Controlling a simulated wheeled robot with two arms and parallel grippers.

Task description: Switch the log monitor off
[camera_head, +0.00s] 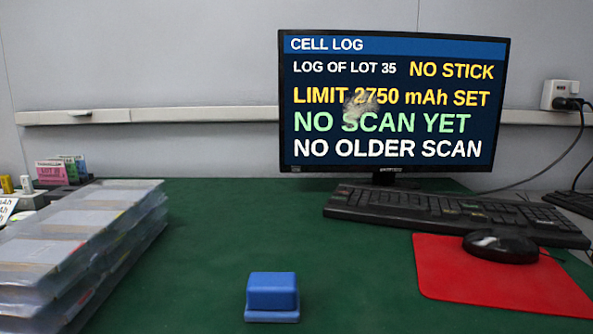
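The log monitor (393,103) stands at the back of the green table, right of the middle, and its screen is lit. It reads CELL LOG, LOG OF LOT 35, NO STICK, LIMIT 2750 mAh SET, NO SCAN YET and NO OLDER SCAN. A pale smudge or reflection covers part of the word 2750. A thin black lower bezel runs under the screen; I cannot make out a power button on it. Neither of my grippers is in view.
Clear stacked trays (75,245) fill the left. A blue block (272,296) sits front middle. A black keyboard (450,212) lies before the monitor, with a mouse (501,246) on a red mat (470,284). A plug (561,95) is on the wall. The table's middle (240,220) is clear.

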